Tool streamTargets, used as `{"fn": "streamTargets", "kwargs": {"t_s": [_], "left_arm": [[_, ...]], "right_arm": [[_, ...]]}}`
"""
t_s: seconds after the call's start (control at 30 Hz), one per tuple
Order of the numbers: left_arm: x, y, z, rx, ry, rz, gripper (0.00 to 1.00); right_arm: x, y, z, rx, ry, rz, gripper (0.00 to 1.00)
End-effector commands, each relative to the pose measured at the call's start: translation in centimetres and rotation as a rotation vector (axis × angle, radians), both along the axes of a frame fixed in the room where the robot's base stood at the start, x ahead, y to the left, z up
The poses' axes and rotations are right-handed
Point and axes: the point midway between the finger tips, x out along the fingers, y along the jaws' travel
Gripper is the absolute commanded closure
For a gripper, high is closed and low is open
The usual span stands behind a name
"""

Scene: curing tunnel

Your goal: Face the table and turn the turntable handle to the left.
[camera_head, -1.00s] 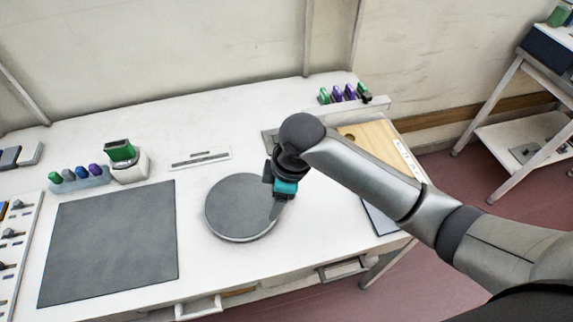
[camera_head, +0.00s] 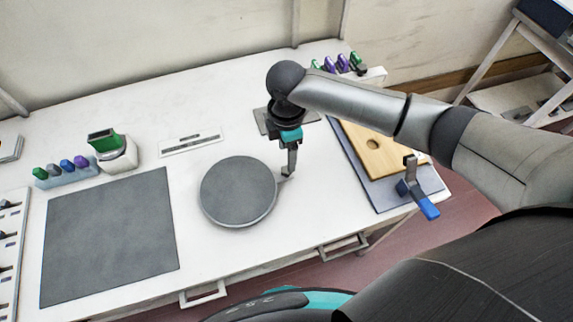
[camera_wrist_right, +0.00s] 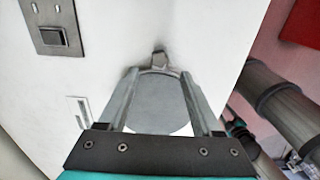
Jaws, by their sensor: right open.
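The turntable (camera_head: 238,191) is a round grey disc on the white table, near its middle. Its small handle (camera_head: 284,179) sticks out from the right edge of the disc. My right gripper (camera_head: 288,171) points down at the handle, just right of the disc, and partly covers it. Whether a finger touches the handle cannot be told. My left gripper is not in view.
A dark mat (camera_head: 110,236) lies left of the turntable. A green-topped device (camera_head: 112,150) and colored markers (camera_head: 67,167) stand behind the mat. A wooden board (camera_head: 375,146) and a blue-handled clamp (camera_head: 427,207) are at the right. Bare table surrounds the disc.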

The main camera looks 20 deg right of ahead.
Motion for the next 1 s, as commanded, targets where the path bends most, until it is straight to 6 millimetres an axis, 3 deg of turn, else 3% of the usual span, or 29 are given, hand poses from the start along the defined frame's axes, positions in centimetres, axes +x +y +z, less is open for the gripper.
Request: {"fn": "streamTargets", "kwargs": {"t_s": [0.1,0.3,0.77,1.0], "left_arm": [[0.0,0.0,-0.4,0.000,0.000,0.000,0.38],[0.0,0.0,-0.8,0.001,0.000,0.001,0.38],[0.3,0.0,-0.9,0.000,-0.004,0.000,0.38],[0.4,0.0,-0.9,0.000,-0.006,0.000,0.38]], "right_arm": [[-0.1,0.1,-2.7,0.000,0.003,-0.001,0.34],[0.0,0.1,-5.6,0.001,0.001,-0.001,0.34],[0.0,0.1,-6.7,0.001,-0.001,0.000,0.34],[0.0,0.1,-6.6,0.001,-0.001,0.000,0.61]]}}
